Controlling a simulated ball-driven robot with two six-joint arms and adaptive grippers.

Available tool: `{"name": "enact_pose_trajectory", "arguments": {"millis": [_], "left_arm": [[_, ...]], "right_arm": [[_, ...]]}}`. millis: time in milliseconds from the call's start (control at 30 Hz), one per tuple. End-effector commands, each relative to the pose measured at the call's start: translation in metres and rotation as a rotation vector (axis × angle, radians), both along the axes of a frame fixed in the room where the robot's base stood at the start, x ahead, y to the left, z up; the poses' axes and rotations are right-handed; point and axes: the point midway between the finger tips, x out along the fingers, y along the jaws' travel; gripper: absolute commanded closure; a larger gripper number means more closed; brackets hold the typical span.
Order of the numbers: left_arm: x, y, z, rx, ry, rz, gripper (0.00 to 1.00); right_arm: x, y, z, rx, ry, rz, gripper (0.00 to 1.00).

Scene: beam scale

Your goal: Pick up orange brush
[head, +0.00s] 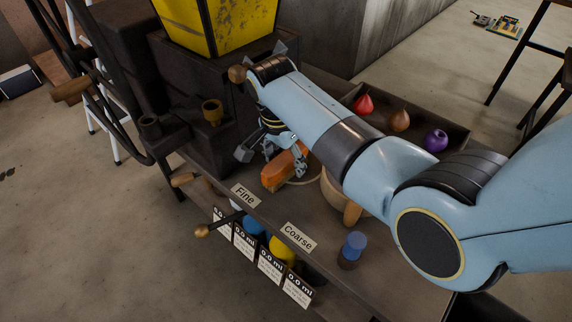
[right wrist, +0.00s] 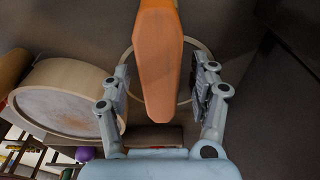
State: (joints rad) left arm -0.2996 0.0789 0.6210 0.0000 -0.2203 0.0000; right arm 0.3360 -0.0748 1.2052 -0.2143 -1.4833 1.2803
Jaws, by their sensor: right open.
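The orange brush (head: 283,169) lies on the dark bench, close to the "Fine" label in the head view. In the right wrist view the orange brush (right wrist: 158,60) runs lengthwise between my two fingers, with a light ring behind it. My right gripper (head: 284,158) is open around the brush, one finger on each side. In the right wrist view my right gripper (right wrist: 163,85) shows gaps between both fingers and the brush. My arm hides part of the bench behind it. My left gripper is not in view.
A wooden bowl (right wrist: 68,98) stands beside the gripper. Red (head: 363,104), brown (head: 399,119) and purple (head: 436,140) pieces sit in a tray at the back right. A blue-topped cylinder (head: 354,244) stands near the front edge by the "Coarse" label (head: 298,236).

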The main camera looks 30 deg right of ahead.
Motion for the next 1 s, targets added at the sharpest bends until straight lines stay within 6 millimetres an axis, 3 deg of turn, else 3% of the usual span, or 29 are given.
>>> {"name": "enact_pose_trajectory", "arguments": {"millis": [133,600,1000], "left_arm": [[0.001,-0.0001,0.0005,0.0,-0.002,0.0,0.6],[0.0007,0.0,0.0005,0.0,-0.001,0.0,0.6],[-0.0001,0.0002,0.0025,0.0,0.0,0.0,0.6]], "right_arm": [[0.0002,-0.0001,0.0008,0.0,-0.001,0.0,0.41],[0.0002,0.0,0.001,0.0,-0.001,0.0,1.0],[0.001,0.0002,0.0097,0.0,-0.003,0.0,1.0]]}}
